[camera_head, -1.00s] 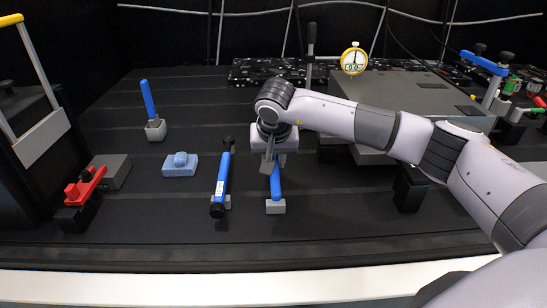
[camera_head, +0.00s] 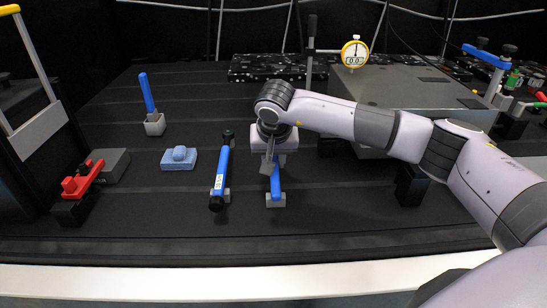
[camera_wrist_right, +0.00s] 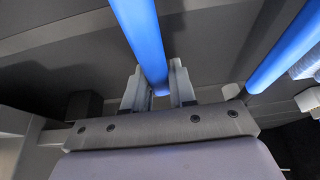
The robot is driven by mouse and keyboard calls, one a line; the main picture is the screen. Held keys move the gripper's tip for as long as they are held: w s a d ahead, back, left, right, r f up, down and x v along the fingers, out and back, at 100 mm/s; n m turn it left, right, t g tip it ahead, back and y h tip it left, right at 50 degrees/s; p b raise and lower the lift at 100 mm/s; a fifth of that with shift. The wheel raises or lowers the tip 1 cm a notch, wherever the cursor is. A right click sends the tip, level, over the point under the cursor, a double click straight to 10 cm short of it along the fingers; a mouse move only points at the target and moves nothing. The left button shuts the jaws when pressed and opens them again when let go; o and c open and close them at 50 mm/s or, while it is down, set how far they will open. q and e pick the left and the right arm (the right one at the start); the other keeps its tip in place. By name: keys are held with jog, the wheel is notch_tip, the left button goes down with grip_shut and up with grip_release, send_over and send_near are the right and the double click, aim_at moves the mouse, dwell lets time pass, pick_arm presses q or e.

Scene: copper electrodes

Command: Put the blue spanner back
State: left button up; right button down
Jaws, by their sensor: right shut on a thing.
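My right gripper (camera_head: 268,165) points down over the front middle of the bench and is shut on a blue bar (camera_head: 276,181), which I take for the blue spanner. The bar's lower end is at a small grey block (camera_head: 276,200); I cannot tell whether it rests in it. In the right wrist view the blue bar (camera_wrist_right: 146,42) runs between the two jaws (camera_wrist_right: 160,90). A second blue bar (camera_head: 221,172) with black ends and a white label lies just left of it on a grey holder. My left gripper is not in view.
A blue handle (camera_head: 147,92) stands in a grey cup (camera_head: 155,125) at the back left. A light blue block (camera_head: 179,158) lies in the left middle, and a red tool (camera_head: 83,180) sits on black blocks further left. A yellow dial gauge (camera_head: 355,52) stands behind my right arm.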

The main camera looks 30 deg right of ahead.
jog(key=shift+c, duration=1.8)
grip_release()
jog(key=shift+p+v, duration=2)
jog(key=shift+v, duration=1)
